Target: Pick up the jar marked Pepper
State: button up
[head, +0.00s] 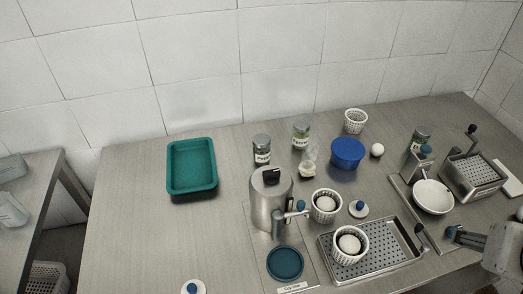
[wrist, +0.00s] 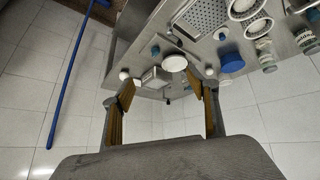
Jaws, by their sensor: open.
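Jars also show at the upper right of the wrist view (wrist: 307,42). My gripper (wrist: 160,86) is open and empty, its two fingers wide apart, pointing toward the table's edge. It is away from all the jars.
A green tray (head: 170,182) sits at the back left. The table's left front is mostly clear.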

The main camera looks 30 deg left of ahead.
aim_at(268, 144)
jog(key=w+a+r+n+t+y, duration=0.1)
jog(key=w+a+n+t, duration=0.1)
jog(key=w+a, duration=0.6)
jog(key=w+a+r+n+t+y, duration=0.15)
jog(key=w+a, duration=0.25)
jog(key=w, duration=0.8)
jog(key=w+a+f+n+y, duration=0.2)
jog(key=w+a, duration=0.2)
jog(key=a, duration=0.4)
jog(key=w+a+f+n+y, duration=0.2)
jog(key=w+a+y, duration=0.1)
jog(key=a, duration=0.4)
jog(key=s+a+f+n+g+y, duration=0.2)
jog(key=a+f, duration=0.2)
jog(key=a, duration=0.4)
jog(key=s+a+f+n+g+y, duration=0.2)
jog(key=a+f, duration=0.3)
jog(key=a, duration=0.3)
jog(key=s+a+f+n+g+y, duration=0.2)
jog(key=a+f, duration=0.3)
jog(key=a, duration=0.3)
jog(key=shift+s+a+g, duration=0.35)
jog(key=shift+s+g, duration=0.2)
jog(key=shift+f, duration=0.1)
jog(key=shift+f, duration=1.65)
